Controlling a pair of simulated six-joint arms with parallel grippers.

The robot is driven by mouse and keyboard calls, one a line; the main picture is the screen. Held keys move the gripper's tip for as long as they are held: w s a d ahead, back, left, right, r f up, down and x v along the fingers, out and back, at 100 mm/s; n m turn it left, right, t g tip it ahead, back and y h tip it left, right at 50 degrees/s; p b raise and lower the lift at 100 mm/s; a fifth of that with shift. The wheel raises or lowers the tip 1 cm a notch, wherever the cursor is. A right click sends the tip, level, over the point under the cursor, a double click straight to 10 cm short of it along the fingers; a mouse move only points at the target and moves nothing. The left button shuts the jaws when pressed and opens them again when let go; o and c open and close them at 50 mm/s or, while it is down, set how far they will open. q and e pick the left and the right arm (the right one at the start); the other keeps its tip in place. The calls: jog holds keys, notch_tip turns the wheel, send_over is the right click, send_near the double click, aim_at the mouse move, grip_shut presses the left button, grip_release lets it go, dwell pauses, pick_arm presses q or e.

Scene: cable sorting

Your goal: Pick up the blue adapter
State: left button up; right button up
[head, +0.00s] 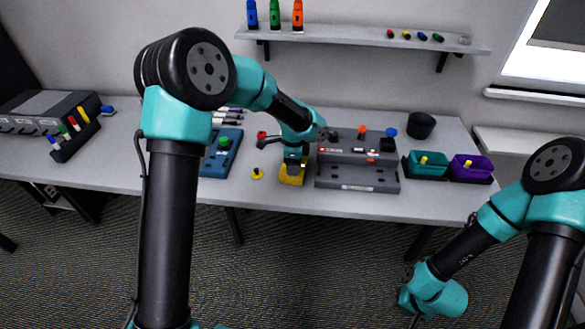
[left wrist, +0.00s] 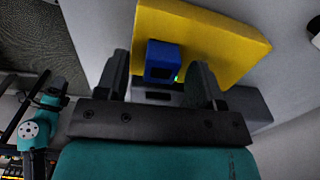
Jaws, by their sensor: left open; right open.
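The blue adapter (left wrist: 160,62) is a small blue block with a dark opening on its face. It lies against a flat yellow pad (left wrist: 222,40), which also shows in the head view (head: 291,179) at the front middle of the table. My left gripper (left wrist: 160,80) is open, with one finger on each side of the adapter; I cannot tell whether either finger touches it. In the head view my left gripper (head: 292,165) is over the yellow pad and hides the adapter. My right arm hangs low in front of the table, and its fingers cannot be made out.
A grey fixture box (head: 358,170) stands close right of the pad. A blue board with a green knob (head: 222,148) and a yellow knob (head: 257,174) are to the left. Teal (head: 427,170) and purple (head: 474,172) bins stand further right. The table's front edge is near.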

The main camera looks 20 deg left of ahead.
pick_arm(q)
jog(key=shift+f, duration=0.3)
jog(key=shift+c, duration=0.3)
jog(key=c, duration=0.9)
jog(key=shift+r, duration=0.1)
jog(key=shift+c, duration=0.2)
jog(key=shift+r, duration=0.5)
notch_tip(320, 180, up, 3)
jog(key=shift+f, duration=0.15)
jog(key=s+d+r, duration=0.1)
jog(key=s+d, duration=0.3)
jog(key=s, duration=1.1)
jog(key=shift+s+d, duration=0.2)
jog(key=shift+s, duration=0.05)
